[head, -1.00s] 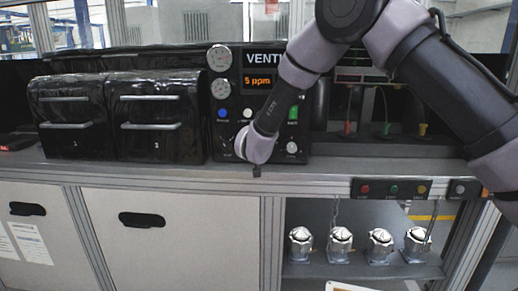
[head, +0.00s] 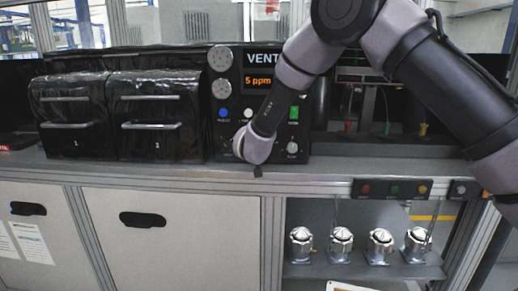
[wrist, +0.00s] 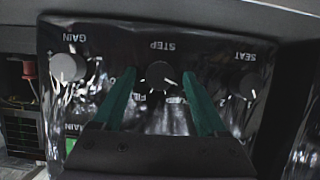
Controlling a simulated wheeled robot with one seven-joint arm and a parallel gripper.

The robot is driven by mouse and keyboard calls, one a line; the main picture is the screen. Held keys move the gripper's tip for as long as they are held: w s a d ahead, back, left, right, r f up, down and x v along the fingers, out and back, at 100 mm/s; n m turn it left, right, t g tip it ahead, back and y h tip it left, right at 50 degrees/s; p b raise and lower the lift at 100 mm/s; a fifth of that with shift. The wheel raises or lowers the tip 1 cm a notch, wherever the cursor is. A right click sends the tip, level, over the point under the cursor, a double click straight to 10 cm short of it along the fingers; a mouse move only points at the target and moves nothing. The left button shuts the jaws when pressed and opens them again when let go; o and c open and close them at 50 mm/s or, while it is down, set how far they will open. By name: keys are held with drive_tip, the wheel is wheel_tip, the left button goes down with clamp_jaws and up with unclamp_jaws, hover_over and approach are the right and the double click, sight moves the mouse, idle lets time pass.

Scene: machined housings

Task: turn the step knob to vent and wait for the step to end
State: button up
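In the head view the black control panel (head: 223,105) has an orange display (head: 258,82) reading 5 ppm, under large letters beginning VENT, partly covered by my arm. My arm hides the step knob there.
A gain knob (wrist: 68,67) and a seat knob (wrist: 243,83) flank the step knob. Two black-fronted units (head: 150,115) stand left of the panel. A counter edge (head: 160,173) runs below. Metal housings (head: 340,240) sit on a lower shelf.

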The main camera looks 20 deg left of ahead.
drive_tip(key=v, duration=1)
drive_tip(key=shift+s, duration=0.4)
drive_tip(key=w+d+r+m+g+y, duration=0.1)
drive_tip(key=w+d+r, duration=0.2)
drive_tip(key=d+r, duration=0.7)
drive_tip(key=w+d+r+m+g+y, duration=0.2)
drive_tip(key=w+d+r, duration=0.1)
drive_tip(key=d+r, duration=0.7)
drive_tip(key=s+d+r+m+g+h, duration=0.1)
drive_tip(key=s+d, duration=0.4)
drive_tip(key=d, duration=0.4)
drive_tip(key=s+d+r, duration=0.2)
drive_tip(key=s+d, duration=0.3)
drive_tip(key=d, duration=0.4)
drive_tip(key=s+d+f+m+g+h, duration=0.2)
drive_tip(key=s+d+f+m+h, duration=0.1)
drive_tip(key=s+d, duration=0.8)
drive_tip(key=s, duration=0.2)
drive_tip(key=shift+s+d, duration=0.15)
drive_tip(key=shift+s, duration=0.2)
drive_tip(key=shift+f, duration=0.1)
